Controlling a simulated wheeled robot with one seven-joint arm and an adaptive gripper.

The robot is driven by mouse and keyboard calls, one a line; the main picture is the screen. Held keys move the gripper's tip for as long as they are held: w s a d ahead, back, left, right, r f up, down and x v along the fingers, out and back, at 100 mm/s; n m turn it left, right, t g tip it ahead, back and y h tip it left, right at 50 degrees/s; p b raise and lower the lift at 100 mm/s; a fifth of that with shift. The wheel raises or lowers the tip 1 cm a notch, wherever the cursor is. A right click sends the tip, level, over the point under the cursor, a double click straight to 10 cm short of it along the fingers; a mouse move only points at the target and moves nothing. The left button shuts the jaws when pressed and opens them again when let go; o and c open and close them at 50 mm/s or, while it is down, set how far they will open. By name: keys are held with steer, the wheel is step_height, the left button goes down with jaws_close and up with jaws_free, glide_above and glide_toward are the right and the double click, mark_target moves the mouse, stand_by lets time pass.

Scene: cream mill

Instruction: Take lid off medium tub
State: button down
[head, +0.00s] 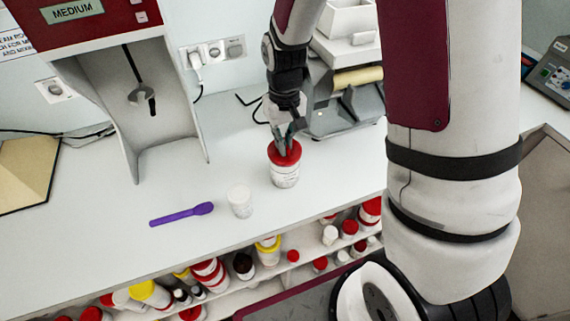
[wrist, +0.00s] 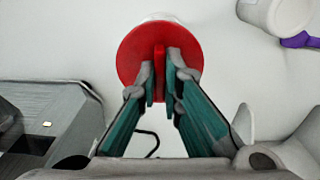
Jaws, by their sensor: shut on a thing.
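The medium tub (head: 285,176) is a white tub with a red lid (head: 284,152), upright on the white counter. My gripper (head: 286,146) reaches down onto the lid from above. In the wrist view the red lid (wrist: 137,50) fills the upper middle, and a raised red ridge crosses its centre. My gripper (wrist: 160,76) is shut on this ridge, one finger on each side. The lid appears seated on the tub. The tub body is mostly hidden under the lid in the wrist view.
A small white tub (head: 240,202) and a purple spoon (head: 182,214) lie left of the medium tub. A red and white mixing machine (head: 140,85) stands at the back left. A grey device (head: 343,112) stands close behind. Shelves below hold several tubs.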

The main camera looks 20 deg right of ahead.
steer(key=shift+r, duration=0.1)
steer(key=shift+r+p, duration=0.7)
steer(key=shift+r, duration=0.7)
steer(key=shift+w, duration=0.15)
